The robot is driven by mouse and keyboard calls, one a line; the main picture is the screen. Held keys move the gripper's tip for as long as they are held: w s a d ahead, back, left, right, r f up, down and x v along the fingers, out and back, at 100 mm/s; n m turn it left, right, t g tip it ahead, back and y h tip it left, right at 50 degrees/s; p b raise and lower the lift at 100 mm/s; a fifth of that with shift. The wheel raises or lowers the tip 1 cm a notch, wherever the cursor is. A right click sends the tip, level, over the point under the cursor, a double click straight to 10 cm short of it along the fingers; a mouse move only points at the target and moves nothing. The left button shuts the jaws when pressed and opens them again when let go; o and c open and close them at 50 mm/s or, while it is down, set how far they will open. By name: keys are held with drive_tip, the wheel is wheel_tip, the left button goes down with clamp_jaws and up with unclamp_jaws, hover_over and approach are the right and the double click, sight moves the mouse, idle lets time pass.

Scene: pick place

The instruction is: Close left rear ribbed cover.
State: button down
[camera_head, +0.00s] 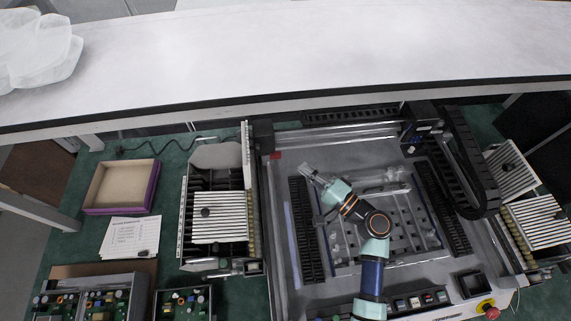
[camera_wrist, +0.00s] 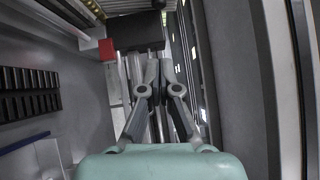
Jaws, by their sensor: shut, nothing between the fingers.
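The left rear ribbed cover (camera_head: 247,155) stands upright on edge at the right side of the left box (camera_head: 183,222), so it is open. The rear part of that box shows dark slots inside. The left front ribbed cover (camera_head: 222,215), white with a dark round knob, lies flat over the front part. My gripper (camera_head: 307,171) is over the machine bed, right of the upright cover and apart from it. In the wrist view my gripper (camera_wrist: 160,66) is shut and empty, its fingers over metal rails. A ribbed surface shows at that view's top edge; I cannot tell what it is.
A black block (camera_head: 263,134) and a red piece (camera_head: 276,156) stand between my gripper and the cover. A purple-edged tray (camera_head: 121,187) and papers (camera_head: 127,238) lie left. A right box carries ribbed covers (camera_head: 541,221). A white bench (camera_head: 300,55) spans the back.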

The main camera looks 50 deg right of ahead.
drive_tip(key=w+a+r+p, duration=0.1)
drive_tip(key=w+a, duration=0.1)
drive_tip(key=w, duration=0.9)
drive_tip(key=shift+a, duration=0.25)
drive_tip(key=shift+w+a+r+p, duration=0.1)
drive_tip(key=shift+w+r+p, duration=0.05)
drive_tip(key=shift+p, duration=0.15)
